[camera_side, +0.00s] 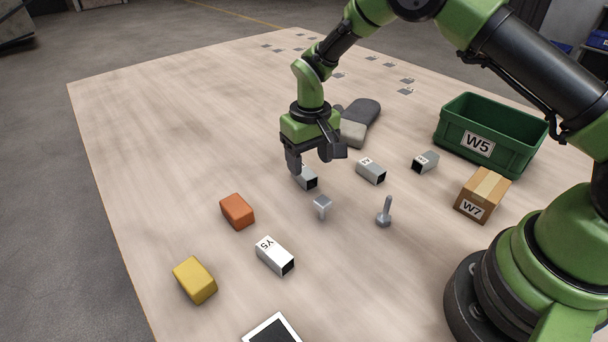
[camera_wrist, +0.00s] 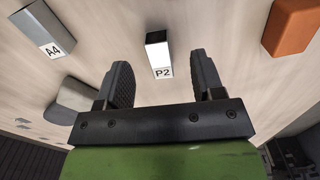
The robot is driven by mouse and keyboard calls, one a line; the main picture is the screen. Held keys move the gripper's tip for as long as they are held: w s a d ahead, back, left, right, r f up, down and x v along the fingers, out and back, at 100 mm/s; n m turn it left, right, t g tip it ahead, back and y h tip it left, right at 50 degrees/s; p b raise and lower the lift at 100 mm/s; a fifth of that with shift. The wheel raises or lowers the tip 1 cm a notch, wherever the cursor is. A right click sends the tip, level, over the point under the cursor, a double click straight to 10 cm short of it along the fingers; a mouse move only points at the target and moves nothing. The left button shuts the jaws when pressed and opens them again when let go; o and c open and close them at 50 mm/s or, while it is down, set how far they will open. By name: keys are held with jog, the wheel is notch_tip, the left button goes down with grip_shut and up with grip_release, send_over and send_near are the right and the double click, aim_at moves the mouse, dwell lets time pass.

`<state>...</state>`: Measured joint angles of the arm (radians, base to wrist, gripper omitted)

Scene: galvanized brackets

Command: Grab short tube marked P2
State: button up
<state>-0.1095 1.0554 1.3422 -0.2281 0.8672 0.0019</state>
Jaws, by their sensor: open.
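The short tube marked P2 (camera_wrist: 157,55) is a pale metal square tube with a dark open end, and its label faces my gripper in the wrist view. In the side view the tube (camera_side: 311,182) is partly hidden under my gripper. My gripper (camera_side: 312,166) is open, pointing down over the tube. In the wrist view the two dark fingers of my gripper (camera_wrist: 162,82) stand on either side of the tube's line, apart from it. The tube lies on the table and nothing is between the fingertips that I can see holding it.
Another tube (camera_side: 371,171), marked A4 in the wrist view (camera_wrist: 46,33), lies to the right. Green bin W5 (camera_side: 513,158) and box W7 (camera_side: 484,193) stand right.

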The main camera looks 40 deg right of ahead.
aim_at(311, 177)
jog(key=shift+d+f, duration=0.15)
jog(key=shift+f, duration=1.25)
jog(key=shift+d+f, duration=0.1)
jog(key=shift+f, duration=1.25)
jog(key=c, duration=1)
